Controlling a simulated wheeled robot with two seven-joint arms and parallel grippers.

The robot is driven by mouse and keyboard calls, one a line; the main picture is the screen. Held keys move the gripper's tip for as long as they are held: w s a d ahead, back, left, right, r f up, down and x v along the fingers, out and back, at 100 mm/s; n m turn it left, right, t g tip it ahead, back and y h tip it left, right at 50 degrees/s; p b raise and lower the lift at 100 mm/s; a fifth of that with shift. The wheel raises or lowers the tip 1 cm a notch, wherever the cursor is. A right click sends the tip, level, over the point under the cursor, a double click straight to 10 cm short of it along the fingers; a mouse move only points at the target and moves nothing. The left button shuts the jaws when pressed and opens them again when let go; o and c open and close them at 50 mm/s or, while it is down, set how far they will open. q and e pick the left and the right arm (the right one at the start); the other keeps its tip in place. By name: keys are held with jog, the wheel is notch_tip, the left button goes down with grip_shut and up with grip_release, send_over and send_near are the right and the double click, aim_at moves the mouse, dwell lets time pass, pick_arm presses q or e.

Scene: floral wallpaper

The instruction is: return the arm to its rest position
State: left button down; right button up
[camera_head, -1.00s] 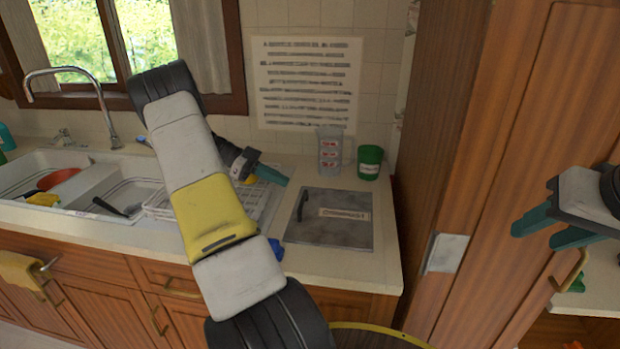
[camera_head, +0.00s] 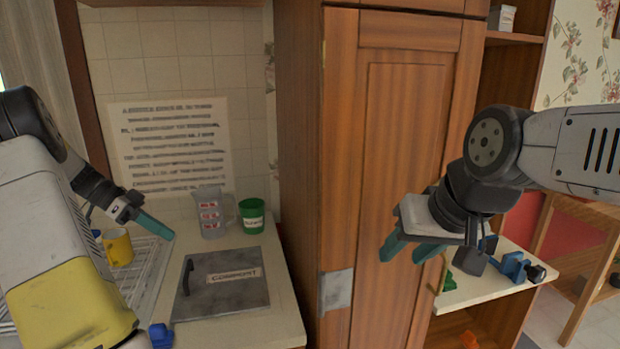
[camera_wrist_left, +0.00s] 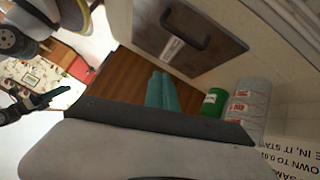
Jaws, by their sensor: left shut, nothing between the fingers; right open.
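My left arm comes in from the left in the head view. Its gripper (camera_head: 153,226) is shut and empty, with teal fingers, held above the counter between the dish rack and the grey lid. In the left wrist view the shut fingers (camera_wrist_left: 161,92) lie side by side with nothing between them. My right gripper (camera_head: 405,250) is open and empty, in front of the tall wooden cabinet. Its teal fingers are apart and point down and left.
A grey compost lid (camera_head: 222,286), a clear measuring cup (camera_head: 211,212) and a green cup (camera_head: 252,215) are on the counter. The tall cabinet (camera_head: 405,150) stands to the right; a shelf top (camera_head: 495,290) holds blue and green items.

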pick_arm(q)
jog(key=s+d+r+n+y, duration=0.3)
jog(key=s+d+r, duration=0.15)
jog(key=d, duration=0.35)
jog(key=s+d+r+n+y, duration=0.25)
jog(key=d+r, duration=0.25)
jog(key=d, duration=0.3)
jog(key=s+d+n+t+y, duration=0.2)
jog(key=s+d+n+t, duration=0.3)
jog(key=s, duration=0.8)
jog(key=shift+d+r+n, duration=0.15)
jog(key=shift+d+n, duration=0.4)
jog(key=shift+d, duration=0.65)
